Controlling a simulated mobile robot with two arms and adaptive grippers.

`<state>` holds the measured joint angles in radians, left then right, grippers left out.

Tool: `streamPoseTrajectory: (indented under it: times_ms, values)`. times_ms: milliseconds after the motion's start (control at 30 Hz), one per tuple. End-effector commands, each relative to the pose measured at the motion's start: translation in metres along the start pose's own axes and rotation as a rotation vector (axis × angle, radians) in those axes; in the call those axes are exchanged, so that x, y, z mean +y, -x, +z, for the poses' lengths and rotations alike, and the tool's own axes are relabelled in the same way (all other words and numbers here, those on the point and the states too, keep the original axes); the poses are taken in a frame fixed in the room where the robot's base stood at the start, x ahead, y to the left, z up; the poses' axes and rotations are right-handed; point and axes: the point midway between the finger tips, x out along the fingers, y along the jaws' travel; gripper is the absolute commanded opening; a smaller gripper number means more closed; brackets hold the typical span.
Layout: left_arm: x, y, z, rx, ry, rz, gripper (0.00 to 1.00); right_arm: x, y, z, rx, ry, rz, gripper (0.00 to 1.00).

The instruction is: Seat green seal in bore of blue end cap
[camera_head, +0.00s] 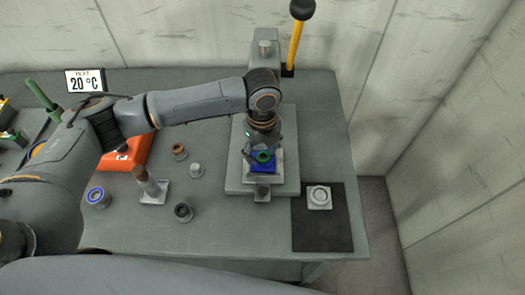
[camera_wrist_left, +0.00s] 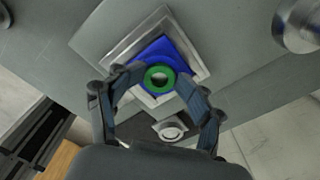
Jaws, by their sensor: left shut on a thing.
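The green seal (camera_head: 263,157) is a ring. It also shows in the wrist view (camera_wrist_left: 159,79), between the fingers of my left gripper (camera_head: 262,148). That gripper is shut on it, pointing down over the blue end cap (camera_head: 262,168). The blue end cap shows around and behind the seal in the wrist view (camera_wrist_left: 158,48) and sits in a pale square holder on the press base. The seal hides the cap's bore, so I cannot tell whether the seal is above the bore or inside it. My right gripper is not in view.
The press (camera_head: 265,60) with a yellow lever (camera_head: 296,45) stands close behind my left arm. A black mat (camera_head: 322,235) with a grey round part (camera_head: 319,196) lies to the right. Several small cylinders, an orange case (camera_head: 125,155) and a temperature sign (camera_head: 85,80) are on the left.

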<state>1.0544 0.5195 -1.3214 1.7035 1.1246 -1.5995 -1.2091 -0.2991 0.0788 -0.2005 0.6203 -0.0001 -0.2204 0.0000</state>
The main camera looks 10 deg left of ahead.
Motion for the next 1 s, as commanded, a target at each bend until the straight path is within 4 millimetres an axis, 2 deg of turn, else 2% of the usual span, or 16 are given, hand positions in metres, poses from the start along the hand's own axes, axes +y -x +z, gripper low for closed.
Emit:
streamPoseTrajectory:
  times_ms: [133,267,700,833,1000]
  values:
    - [0.001,0.001,-0.001,0.001,-0.001,0.004,0.55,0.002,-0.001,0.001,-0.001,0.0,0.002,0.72]
    - [-0.001,0.017,0.0,-0.001,-0.002,-0.002,0.55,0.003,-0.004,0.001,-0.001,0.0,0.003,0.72]
    - [-0.001,0.11,0.001,-0.002,-0.001,-0.005,0.55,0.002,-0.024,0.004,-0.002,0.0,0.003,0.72]
    - [-0.001,0.125,0.001,-0.002,0.001,-0.002,0.55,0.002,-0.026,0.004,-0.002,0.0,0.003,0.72]
    - [-0.001,0.133,0.0,0.0,0.001,-0.001,0.55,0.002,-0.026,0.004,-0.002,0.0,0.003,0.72]
